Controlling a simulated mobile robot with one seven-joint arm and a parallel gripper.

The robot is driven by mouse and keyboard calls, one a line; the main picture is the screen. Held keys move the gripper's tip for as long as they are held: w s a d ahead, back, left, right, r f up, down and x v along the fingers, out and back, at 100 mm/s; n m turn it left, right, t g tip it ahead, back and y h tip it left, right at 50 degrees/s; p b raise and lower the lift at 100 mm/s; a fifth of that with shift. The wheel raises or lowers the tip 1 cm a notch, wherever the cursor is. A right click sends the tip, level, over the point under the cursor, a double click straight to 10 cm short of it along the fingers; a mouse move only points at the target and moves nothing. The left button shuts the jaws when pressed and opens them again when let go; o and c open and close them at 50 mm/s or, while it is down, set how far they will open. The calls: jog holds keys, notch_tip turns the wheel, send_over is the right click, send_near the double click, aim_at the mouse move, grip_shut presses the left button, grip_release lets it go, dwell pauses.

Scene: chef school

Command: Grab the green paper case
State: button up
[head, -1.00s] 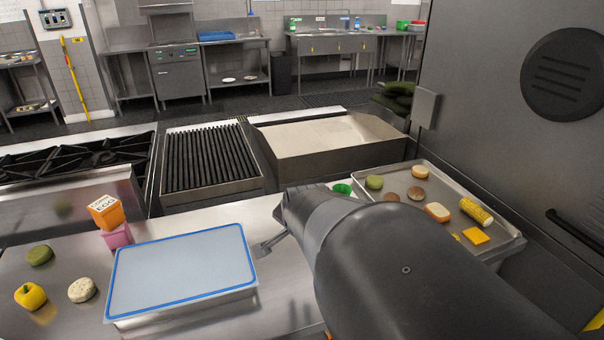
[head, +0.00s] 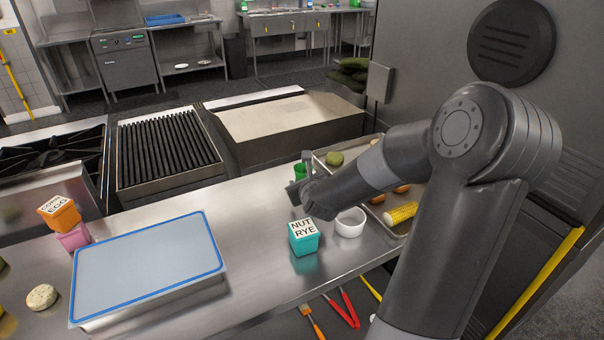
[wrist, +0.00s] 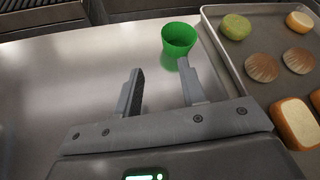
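The green paper case (wrist: 179,36) is a small, open-topped cup standing upright on the steel counter, just left of the metal tray. In the head view the green paper case (head: 299,171) is mostly hidden by my gripper (head: 299,178). In the wrist view my gripper (wrist: 160,66) is open, with nothing between its two fingers. The case is just beyond the fingertips, ahead of the right finger and right of the gap's middle. I cannot tell whether the right fingertip touches it.
The metal tray (wrist: 232,72) holds breads and other food, close to the right of the case. A teal box (head: 304,237) and a white bowl (head: 350,222) stand nearer on the counter. A blue-edged board (head: 147,262) lies left. Counter left of the case is clear.

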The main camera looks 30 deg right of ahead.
aim_at(295, 168)
jog(key=shift+w+d+r+m, duration=0.1)
jog(key=shift+d+r+m, duration=0.05)
jog(key=shift+d+m, duration=0.5)
jog(key=shift+h, duration=0.3)
jog(key=shift+a+r+x, duration=0.1)
jog(key=shift+a+x, duration=0.05)
jog(key=shift+x, duration=2.5)
jog(key=shift+a+r+x, duration=0.15)
jog(key=shift+x, duration=2.5)
jog(key=shift+w, duration=0.15)
jog(key=shift+c, duration=0.6)
grip_shut()
